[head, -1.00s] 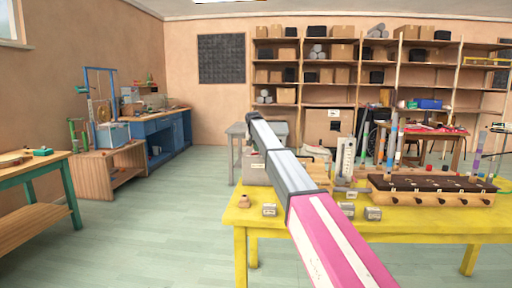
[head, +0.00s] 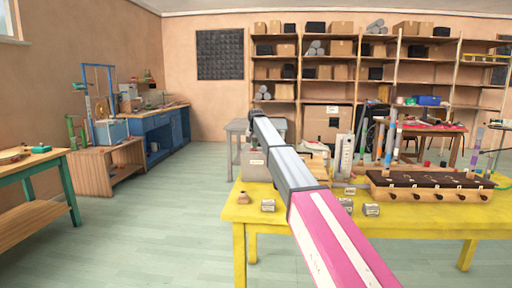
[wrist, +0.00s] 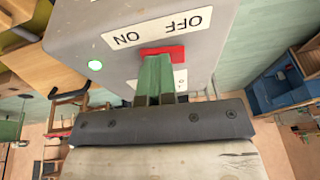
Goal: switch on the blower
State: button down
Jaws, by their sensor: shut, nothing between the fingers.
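The blower's switch box (wrist: 120,35) fills the top of the wrist view as a grey housing. Its white label reads ON at picture left and OFF at picture right, upside down. A red switch (wrist: 172,52) sits beside the label. In the head view my arm hides the gripper.
A yellow table (head: 300,225) stands in front, with small weights and a dark-topped wooden block (head: 430,185) on it. A green-legged table (head: 30,165) is at left, a blue bench (head: 160,130) behind. Floor at left is clear.

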jog(key=shift+a, duration=0.4)
jog(key=shift+d+r, duration=0.1)
jog(key=shift+r, duration=0.5)
jog(key=d+v, duration=0.2)
jog(key=v, duration=1)
jog(key=shift+w+d+r, duration=0.25)
jog(key=shift+d, duration=0.1)
